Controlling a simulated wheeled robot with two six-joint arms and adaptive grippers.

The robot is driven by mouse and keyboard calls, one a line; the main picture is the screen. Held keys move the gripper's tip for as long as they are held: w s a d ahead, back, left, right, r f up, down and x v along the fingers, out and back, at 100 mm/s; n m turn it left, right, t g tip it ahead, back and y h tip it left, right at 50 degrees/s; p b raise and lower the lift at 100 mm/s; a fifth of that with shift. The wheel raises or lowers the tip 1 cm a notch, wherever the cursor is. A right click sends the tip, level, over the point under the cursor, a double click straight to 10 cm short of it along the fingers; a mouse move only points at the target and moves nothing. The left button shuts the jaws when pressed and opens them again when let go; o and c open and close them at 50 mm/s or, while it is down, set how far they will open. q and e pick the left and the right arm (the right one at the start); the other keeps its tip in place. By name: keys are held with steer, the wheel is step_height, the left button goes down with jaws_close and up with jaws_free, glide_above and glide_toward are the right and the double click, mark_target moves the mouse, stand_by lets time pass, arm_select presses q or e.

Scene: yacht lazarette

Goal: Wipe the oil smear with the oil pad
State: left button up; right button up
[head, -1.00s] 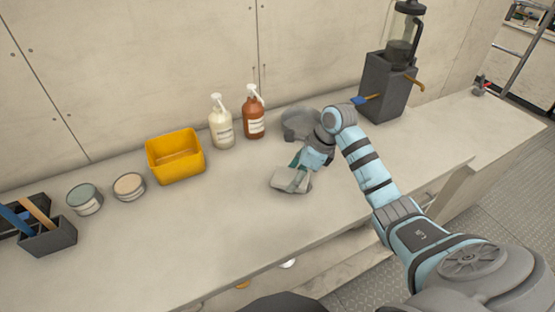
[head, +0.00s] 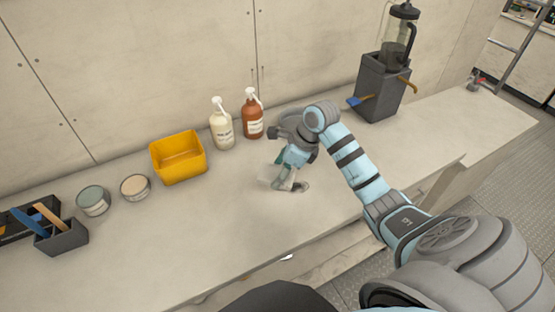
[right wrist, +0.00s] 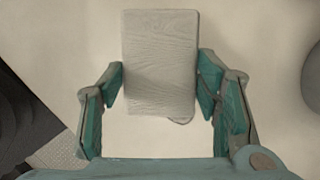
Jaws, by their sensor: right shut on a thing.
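The oil pad is a pale grey, wrinkled rectangular block. It fills the upper middle of the right wrist view (right wrist: 160,58) and shows in the head view (head: 267,176) at the counter surface. My right gripper (head: 285,184) is shut on it, with teal-lined fingers on both sides of the pad in the right wrist view (right wrist: 162,82). A small greyish patch (head: 303,187), perhaps the oil smear, shows on the counter just right of the gripper. Part of it may be hidden by the pad and fingers. My left gripper is out of view.
A yellow bin (head: 178,171), a white pump bottle (head: 221,127) and a brown pump bottle (head: 253,118) stand behind and left. Two round tins (head: 93,201) and a dark caddy (head: 62,238) are farther left. A grey block with a jar (head: 380,88) stands at right. The front counter is clear.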

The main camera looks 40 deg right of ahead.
steer(key=shift+r+p, duration=0.75)
steer(key=shift+r, duration=0.55)
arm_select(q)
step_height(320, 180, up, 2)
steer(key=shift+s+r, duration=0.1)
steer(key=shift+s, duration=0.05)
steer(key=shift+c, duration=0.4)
